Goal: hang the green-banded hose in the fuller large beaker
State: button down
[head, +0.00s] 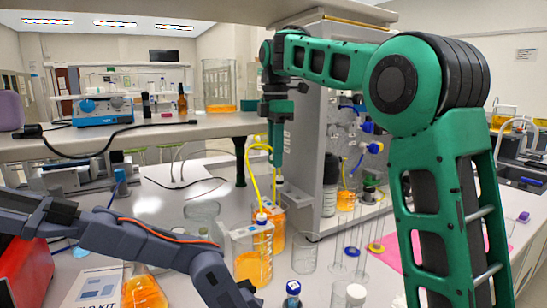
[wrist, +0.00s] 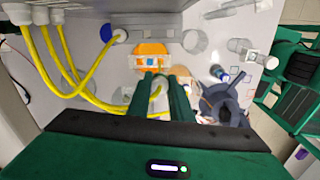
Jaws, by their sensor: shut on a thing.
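My gripper (head: 278,160) points down over the bench, its two green fingers shut on a yellow hose (wrist: 157,97). In the head view, the held hose's pale lower end shows just below the fingers, above a beaker of orange liquid (head: 277,238). I cannot make out a green band; the fingers may hide it. In front of that beaker stands another labelled container of orange liquid (head: 252,266), with a blue-banded yellow hose (head: 261,214) at its top. The wrist view shows a labelled orange container (wrist: 151,50) ahead of the fingertips. I cannot tell which beaker is fuller.
Empty glassware (head: 203,212) stands left of the beakers, and a clear cylinder (head: 305,252) to their right. An orange-filled flask (head: 144,288) is at front left. The grey rig housing (head: 312,130) rises behind right.

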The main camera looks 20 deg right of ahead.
aim_at(274, 204)
jog(key=shift+a, duration=0.1)
jog(key=shift+f, duration=6.25)
jog(key=c, duration=1.5)
grip_release()
notch_tip(274, 204, up, 11)
jog(key=shift+w+f, duration=0.1)
jog(key=shift+f, duration=0.05)
